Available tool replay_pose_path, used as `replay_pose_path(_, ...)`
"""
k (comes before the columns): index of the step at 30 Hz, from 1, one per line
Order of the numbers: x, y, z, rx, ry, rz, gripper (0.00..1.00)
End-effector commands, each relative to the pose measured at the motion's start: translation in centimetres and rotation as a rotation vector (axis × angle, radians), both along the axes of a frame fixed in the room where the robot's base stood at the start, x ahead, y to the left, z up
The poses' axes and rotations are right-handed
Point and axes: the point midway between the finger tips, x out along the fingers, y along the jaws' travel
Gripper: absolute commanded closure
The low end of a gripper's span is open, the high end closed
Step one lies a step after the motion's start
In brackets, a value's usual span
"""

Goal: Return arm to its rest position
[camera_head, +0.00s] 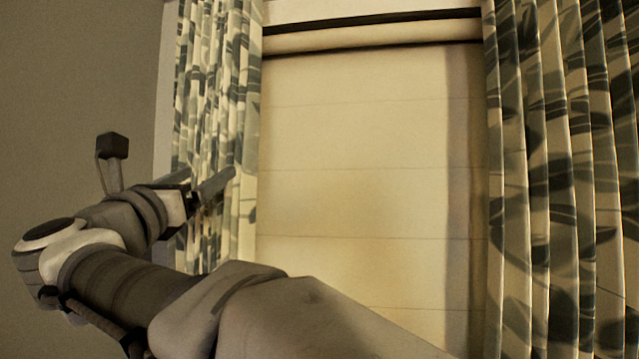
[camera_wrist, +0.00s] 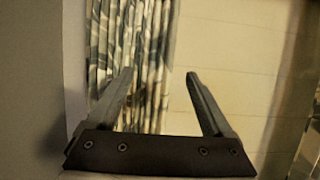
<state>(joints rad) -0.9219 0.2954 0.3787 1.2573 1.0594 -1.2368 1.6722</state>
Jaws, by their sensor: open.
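My arm reaches up from the bottom of the head view and bends at the left. My gripper (camera_head: 222,180) is at its end, in front of the left curtain in the picture. In the wrist view my gripper (camera_wrist: 160,80) shows two fingers spread wide with nothing between them. The gap between the fingers looks toward the patterned curtain and the pale blind. No bed or laundry shows in either view.
A patterned curtain (camera_head: 215,90) hangs at the left and another curtain (camera_head: 560,180) at the right. A pale blind (camera_head: 360,170) covers the window between them. A plain wall (camera_head: 70,80) fills the left side. I cannot tell how far the gripper is from the curtain.

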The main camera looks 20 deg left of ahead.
Motion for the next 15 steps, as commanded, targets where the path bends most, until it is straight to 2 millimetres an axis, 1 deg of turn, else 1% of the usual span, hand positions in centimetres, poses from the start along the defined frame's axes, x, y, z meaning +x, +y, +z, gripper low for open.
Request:
replay_pose_path(11,0.09,-0.04,0.06,-0.005,-0.002,0.0,0.15)
replay_pose_path(14,0.4,-0.45,0.53,-0.058,-0.024,-0.001,0.15)
replay_pose_path(15,0.57,-0.76,0.95,-0.102,-0.043,-0.001,0.15)
